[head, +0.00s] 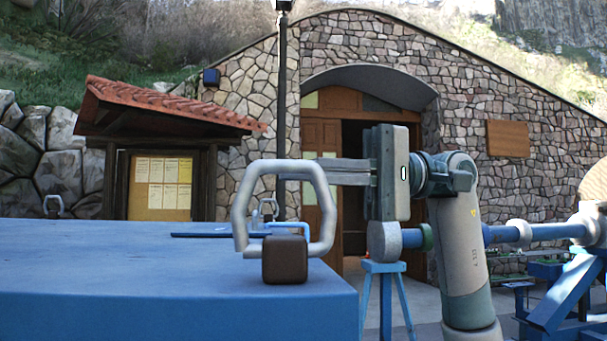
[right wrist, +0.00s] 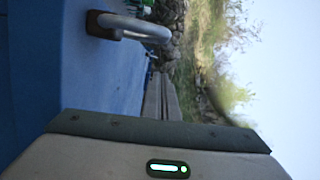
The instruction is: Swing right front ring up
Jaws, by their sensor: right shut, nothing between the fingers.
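The right front ring (head: 240,205) is a grey angular loop at the front right corner of the blue platform (head: 130,290). It stands upright on a dark brown block (head: 285,260). My right gripper (head: 284,172) is shut and empty, reaching in from the right with its fingers level. The fingertips overlap the ring's upper right part and seem to be behind it; contact cannot be told. In the right wrist view, the ring (right wrist: 150,31) and its block (right wrist: 98,24) lie beyond the shut fingertips (right wrist: 163,76). My left gripper is not in view.
Smaller grey rings stand at the platform's far right (head: 268,207) and far left (head: 53,204). A blue bar (head: 225,235) lies on top behind the ring. A blue stand (head: 383,268) and a blue shaft (head: 550,232) are at the right. The platform's middle is clear.

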